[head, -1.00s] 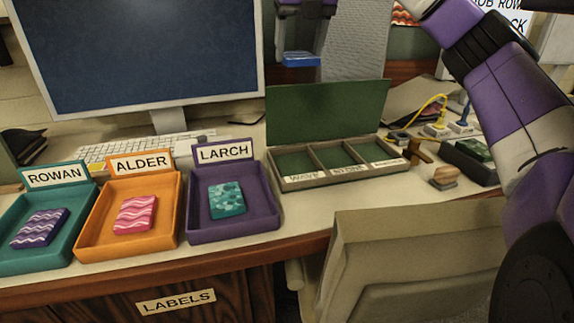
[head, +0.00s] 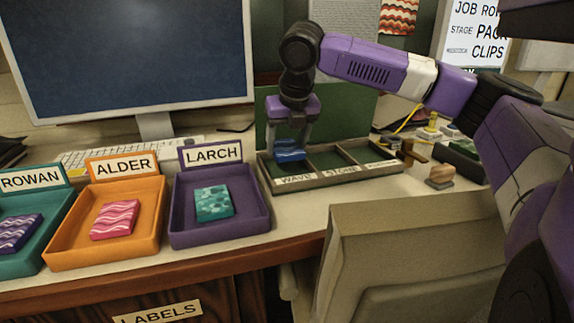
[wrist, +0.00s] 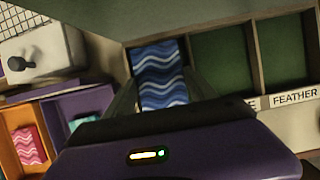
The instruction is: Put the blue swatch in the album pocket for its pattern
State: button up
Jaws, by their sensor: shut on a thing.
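The blue swatch (head: 290,154) has pale wavy lines, seen clearly in the wrist view (wrist: 158,72). My gripper (head: 290,147) points down and is shut on it. The album (head: 345,185) is an open box with a raised green lid and three pockets, labelled WAVE (head: 296,179), a partly legible STONE (head: 341,171) and FEATHER (wrist: 294,96). The swatch is over or in the leftmost pocket, the WAVE one. I cannot tell whether it touches the pocket's floor. The other two pockets look empty. My gripper hides the WAVE label in the wrist view.
Left of the album stand the purple LARCH tray (head: 255,222) with a teal swatch, the orange ALDER tray (head: 62,252) with a pink one, and the teal ROWAN tray (head: 25,258) with a purple one. A wooden stamp (head: 440,176) stands at right. A chair back (head: 400,250) is in front.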

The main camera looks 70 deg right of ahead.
aim_at(287, 172)
jog(key=shift+f+b, duration=0.55)
jog(key=shift+f, duration=1.8)
jog(key=shift+f, duration=0.1)
jog(key=o, duration=1.2)
jog(key=p+v, duration=0.3)
jog(key=v, duration=0.9)
